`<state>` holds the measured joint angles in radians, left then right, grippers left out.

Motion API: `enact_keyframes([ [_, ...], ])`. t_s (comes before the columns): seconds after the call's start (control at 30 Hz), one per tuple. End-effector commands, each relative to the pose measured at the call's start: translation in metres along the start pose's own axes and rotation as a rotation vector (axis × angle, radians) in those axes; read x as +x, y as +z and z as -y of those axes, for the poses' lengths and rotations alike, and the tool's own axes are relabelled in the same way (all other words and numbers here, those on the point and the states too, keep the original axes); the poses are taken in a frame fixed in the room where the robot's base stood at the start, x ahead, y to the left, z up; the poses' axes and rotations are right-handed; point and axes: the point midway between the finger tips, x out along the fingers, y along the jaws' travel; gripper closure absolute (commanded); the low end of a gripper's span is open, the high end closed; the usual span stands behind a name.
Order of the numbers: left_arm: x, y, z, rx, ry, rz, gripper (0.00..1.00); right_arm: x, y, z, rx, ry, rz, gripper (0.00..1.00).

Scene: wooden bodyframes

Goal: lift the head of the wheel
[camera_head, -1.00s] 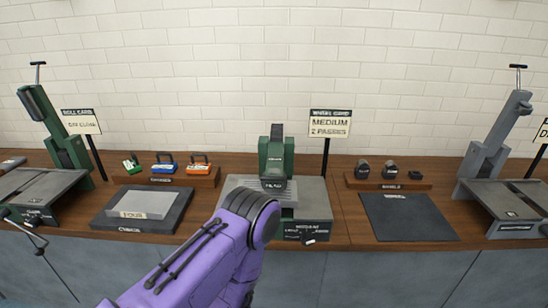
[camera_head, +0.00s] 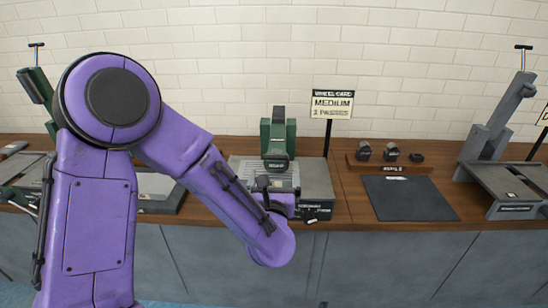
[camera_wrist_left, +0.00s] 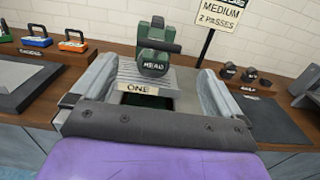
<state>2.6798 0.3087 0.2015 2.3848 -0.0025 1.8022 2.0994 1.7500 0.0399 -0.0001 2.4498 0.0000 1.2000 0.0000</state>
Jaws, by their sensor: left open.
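The wheel machine stands on the bench at the middle, with a grey base (camera_head: 317,180) and a green upright. Its head (camera_head: 277,150) is dark, sits low over a ridged grey plate, and shows in the left wrist view (camera_wrist_left: 154,62) with the word HEAD and a dark bar across its front. My left gripper (camera_head: 264,186) is in front of the head and partly hidden by my purple arm. In the left wrist view my left gripper (camera_wrist_left: 156,70) is open, its grey fingers spread to either side of the head and plate, with nothing held. My right gripper is not in view.
A wheel card (camera_head: 332,104) on a black post reads MEDIUM, 2 PASSES. A dark mat (camera_head: 410,198) and a wooden rack (camera_head: 390,166) lie to the right, with a grey press (camera_head: 488,145) beyond. My left arm covers much of the left bench.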

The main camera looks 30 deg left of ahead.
Motion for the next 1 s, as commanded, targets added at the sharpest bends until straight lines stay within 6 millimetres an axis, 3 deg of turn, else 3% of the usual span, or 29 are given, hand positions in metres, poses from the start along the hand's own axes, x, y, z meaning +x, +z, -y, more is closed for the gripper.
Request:
enact_keyframes([
  [0.43,0.087,0.002,0.001,0.005,-0.003,-0.002,0.00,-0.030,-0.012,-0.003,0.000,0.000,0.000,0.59],
  [0.6,0.101,0.000,0.001,0.004,-0.004,-0.002,0.00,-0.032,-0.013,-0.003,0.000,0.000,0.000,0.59],
  [0.83,0.101,-0.001,0.002,0.005,-0.004,-0.002,0.00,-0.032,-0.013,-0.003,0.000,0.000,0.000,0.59],
  [1.0,0.101,-0.001,0.002,0.005,-0.004,-0.002,0.55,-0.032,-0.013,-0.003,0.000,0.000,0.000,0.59],
])
